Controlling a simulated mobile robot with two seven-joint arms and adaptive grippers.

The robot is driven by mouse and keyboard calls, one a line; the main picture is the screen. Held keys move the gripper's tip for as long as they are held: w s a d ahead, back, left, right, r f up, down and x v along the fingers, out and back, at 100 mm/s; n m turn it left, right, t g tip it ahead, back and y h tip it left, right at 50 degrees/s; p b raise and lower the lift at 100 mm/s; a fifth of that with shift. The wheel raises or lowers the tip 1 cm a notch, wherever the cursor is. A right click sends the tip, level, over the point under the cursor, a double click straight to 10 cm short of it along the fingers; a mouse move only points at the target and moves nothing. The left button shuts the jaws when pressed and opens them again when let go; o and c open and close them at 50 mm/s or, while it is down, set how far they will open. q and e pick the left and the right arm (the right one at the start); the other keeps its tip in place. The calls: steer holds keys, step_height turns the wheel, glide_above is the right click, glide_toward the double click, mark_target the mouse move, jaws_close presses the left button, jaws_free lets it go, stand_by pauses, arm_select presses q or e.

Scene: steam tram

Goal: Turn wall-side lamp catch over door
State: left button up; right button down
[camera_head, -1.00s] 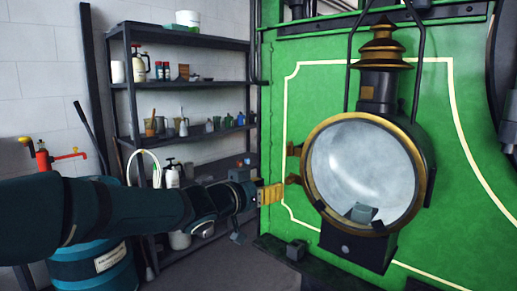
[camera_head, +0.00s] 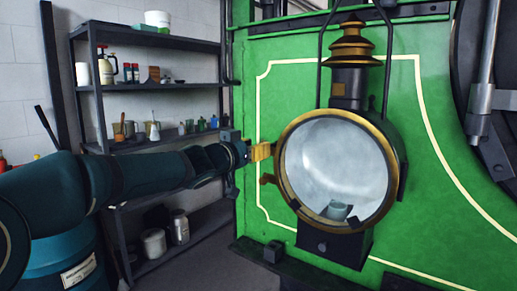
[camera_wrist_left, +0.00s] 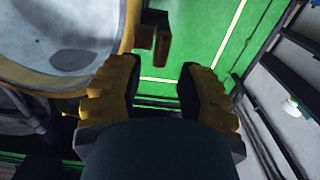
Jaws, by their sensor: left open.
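The round lamp has a brass-rimmed glass door (camera_head: 335,165) and a black body with a stepped brass chimney cap. A small brass catch (camera_head: 267,179) sits at the lamp's left edge, just below my left gripper (camera_head: 262,151). The gripper's yellow fingers overlap the upper left rim area, so an upper fitting there is hidden. In the left wrist view, my open gripper (camera_wrist_left: 158,85) has its fingers apart with nothing between them. A brown catch piece (camera_wrist_left: 163,42) stands beyond the fingertips, beside the lamp rim (camera_wrist_left: 128,30). I cannot tell whether the fingers touch anything.
The lamp is fixed before a green panel (camera_head: 430,190) with cream lining. A dark shelf rack (camera_head: 150,87) with bottles and pots stands left, behind my arm. A blue drum (camera_head: 75,275) is low at left. A dark round fitting is at far right.

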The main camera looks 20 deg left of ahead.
arm_select(q)
steer(key=shift+x, duration=0.95)
jaws_close()
